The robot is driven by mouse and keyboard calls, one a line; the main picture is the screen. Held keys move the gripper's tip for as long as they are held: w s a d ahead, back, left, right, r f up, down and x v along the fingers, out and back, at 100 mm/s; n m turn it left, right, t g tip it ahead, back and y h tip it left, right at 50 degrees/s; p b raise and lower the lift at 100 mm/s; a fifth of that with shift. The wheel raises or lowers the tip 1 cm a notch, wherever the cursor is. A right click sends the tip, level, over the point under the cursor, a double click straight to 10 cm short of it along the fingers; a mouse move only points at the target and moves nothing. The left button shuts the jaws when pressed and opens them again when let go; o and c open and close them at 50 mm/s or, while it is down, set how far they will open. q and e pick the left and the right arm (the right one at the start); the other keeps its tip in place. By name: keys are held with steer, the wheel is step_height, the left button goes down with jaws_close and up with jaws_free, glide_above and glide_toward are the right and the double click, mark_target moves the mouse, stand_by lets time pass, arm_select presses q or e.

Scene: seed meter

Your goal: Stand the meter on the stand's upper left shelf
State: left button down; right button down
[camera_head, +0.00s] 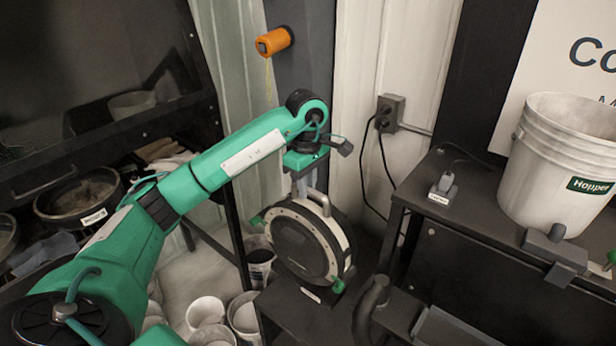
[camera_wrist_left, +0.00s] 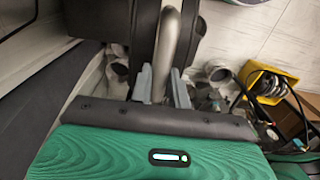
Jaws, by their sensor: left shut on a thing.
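The meter (camera_head: 302,245) is a round drum with a dark face, a pale rim, green knobs and a metal handle on top. My left gripper (camera_head: 306,180) is above it, shut on the handle. In the left wrist view the grey fingers (camera_wrist_left: 162,86) close around the metal handle (camera_wrist_left: 168,45), with the meter's dark body behind. The meter looks upright, at or just above a dark labelled shelf (camera_head: 290,318); I cannot tell whether it touches. My right gripper is not in view.
A dark bench (camera_head: 455,235) at the right bears a white Hopper bucket (camera_head: 558,160). A dark curved handle (camera_head: 371,305) stands close right of the meter. White cups (camera_head: 206,312) are low at the left. An orange-capped fixture (camera_head: 274,41) sticks out above.

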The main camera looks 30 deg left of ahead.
arm_select(q)
step_height(320, 180, down, 10)
steer(key=p, duration=0.3)
steer(key=shift+f+p, duration=0.2)
steer(key=shift+p, duration=0.1)
steer(key=shift+f, duration=0.55)
steer(key=shift+f+p, duration=0.85)
steer(key=shift+f, duration=0.95)
steer(key=c, duration=1.6)
jaws_free()
steer(key=shift+s+f, duration=0.1)
steer(key=shift+f, duration=0.2)
steer(key=shift+o, duration=1.4)
steer(key=shift+s+d+r, duration=0.1)
steer(key=shift+s, duration=0.05)
